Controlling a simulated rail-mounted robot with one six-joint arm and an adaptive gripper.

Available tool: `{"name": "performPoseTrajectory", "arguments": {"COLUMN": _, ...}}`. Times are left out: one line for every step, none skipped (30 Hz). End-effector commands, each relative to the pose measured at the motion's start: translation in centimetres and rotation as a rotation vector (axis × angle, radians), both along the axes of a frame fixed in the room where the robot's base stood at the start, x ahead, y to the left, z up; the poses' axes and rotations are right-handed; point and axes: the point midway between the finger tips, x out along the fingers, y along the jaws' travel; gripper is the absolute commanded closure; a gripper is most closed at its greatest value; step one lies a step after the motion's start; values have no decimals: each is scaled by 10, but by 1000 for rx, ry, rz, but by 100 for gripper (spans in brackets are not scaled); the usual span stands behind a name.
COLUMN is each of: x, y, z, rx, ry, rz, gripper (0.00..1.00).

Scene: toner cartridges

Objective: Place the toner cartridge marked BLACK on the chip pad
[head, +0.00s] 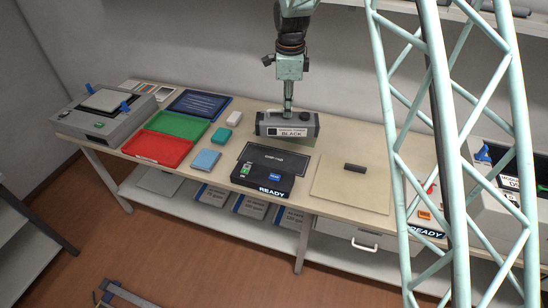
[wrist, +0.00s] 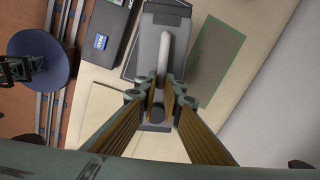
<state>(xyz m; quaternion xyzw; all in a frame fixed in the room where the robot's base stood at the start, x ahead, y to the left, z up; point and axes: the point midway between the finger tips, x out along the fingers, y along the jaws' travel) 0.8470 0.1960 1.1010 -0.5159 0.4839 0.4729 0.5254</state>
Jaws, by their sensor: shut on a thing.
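The grey toner cartridge marked BLACK (head: 270,130) is upright, its label facing the head camera. My gripper (head: 288,107) is shut on its top handle from above; the wrist view shows the fingers around the pale handle (wrist: 164,52) and the grey body (wrist: 150,50) below. The dark chip pad (head: 274,160) lies flat on the bench, in front of the cartridge in the head view. In the wrist view the cartridge hides most of the pad. The exact gap under the cartridge is hard to tell.
A black reader box marked READY (head: 262,183) stands at the pad's front edge. A beige board (head: 350,190) with a dark bar (head: 355,168) lies to the right. Red (head: 158,148) and green (head: 180,125) trays and small blocks are left. A machine (head: 480,215) stands far right.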

Motion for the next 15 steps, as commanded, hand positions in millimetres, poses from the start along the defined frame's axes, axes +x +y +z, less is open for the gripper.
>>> {"name": "performPoseTrajectory", "arguments": {"x": 0, "y": 6, "z": -3, "rx": -1, "ry": 1, "rz": -29, "gripper": 100}}
{"name": "performPoseTrajectory", "arguments": {"x": 0, "y": 9, "z": -6, "rx": 0, "ry": 2, "rz": -48, "gripper": 100}}
{"name": "performPoseTrajectory", "arguments": {"x": -1, "y": 13, "z": -9, "rx": 0, "ry": 2, "rz": -75, "gripper": 100}}
{"name": "performPoseTrajectory", "arguments": {"x": -1, "y": 16, "z": -12, "rx": 0, "ry": 2, "rz": -94, "gripper": 100}}
{"name": "performPoseTrajectory", "arguments": {"x": -1, "y": 19, "z": -14, "rx": 0, "ry": 2, "rz": -113, "gripper": 100}}
{"name": "performPoseTrajectory", "arguments": {"x": -1, "y": 22, "z": -18, "rx": 0, "ry": 2, "rz": -140, "gripper": 100}}
{"name": "performPoseTrajectory", "arguments": {"x": -1, "y": 25, "z": -20, "rx": -1, "ry": 3, "rz": -159, "gripper": 100}}
{"name": "performPoseTrajectory", "arguments": {"x": -1, "y": 27, "z": -23, "rx": 0, "ry": 3, "rz": -178, "gripper": 100}}
{"name": "performPoseTrajectory", "arguments": {"x": -2, "y": 31, "z": -26, "rx": 0, "ry": 3, "rz": -201, "gripper": 100}}
{"name": "performPoseTrajectory", "arguments": {"x": -2, "y": 34, "z": -28, "rx": 0, "ry": 3, "rz": -217, "gripper": 100}}
{"name": "performPoseTrajectory", "arguments": {"x": -2, "y": 36, "z": -30, "rx": 1, "ry": 3, "rz": -232, "gripper": 100}}
{"name": "performPoseTrajectory", "arguments": {"x": -3, "y": 39, "z": -32, "rx": 0, "ry": 3, "rz": -252, "gripper": 100}}
{"name": "performPoseTrajectory", "arguments": {"x": -3, "y": 41, "z": -34, "rx": 1, "ry": 4, "rz": -266, "gripper": 100}}
{"name": "performPoseTrajectory", "arguments": {"x": -3, "y": 42, "z": -36, "rx": 1, "ry": 4, "rz": -278, "gripper": 100}}
{"name": "performPoseTrajectory", "arguments": {"x": -3, "y": 44, "z": -38, "rx": 1, "ry": 4, "rz": -293, "gripper": 100}}
